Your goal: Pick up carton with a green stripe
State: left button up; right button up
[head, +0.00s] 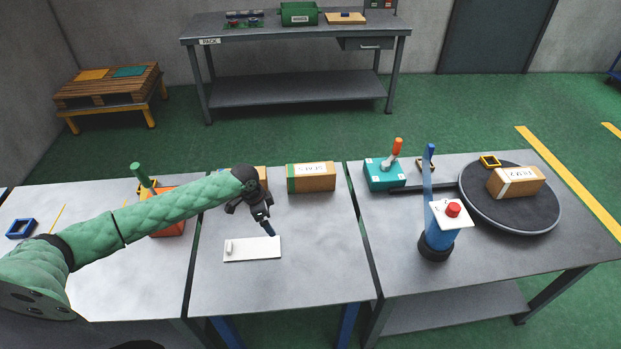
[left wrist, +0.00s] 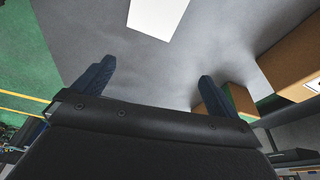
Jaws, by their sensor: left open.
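The carton with a green stripe (head: 316,178) lies on the middle table towards its far edge; the stripe runs near its left end. My left gripper (head: 266,225) is open and empty, pointing down in front and to the left of this carton, apart from it. In the left wrist view, the two fingers of the left gripper (left wrist: 152,85) are spread. Beyond the right finger a brown surface with a green patch shows, partly hidden; I cannot tell for sure that it is the same carton. My right gripper is not in view.
Another carton (head: 262,173) is partly hidden behind my left wrist. A white plate (head: 252,249) lies near the gripper. The right table holds a teal box (head: 384,175) with a lever, a blue post (head: 428,192) and a dark turntable (head: 478,206) bearing a carton (head: 516,182).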

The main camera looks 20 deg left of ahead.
aim_at(308, 177)
jog(key=i, duration=1)
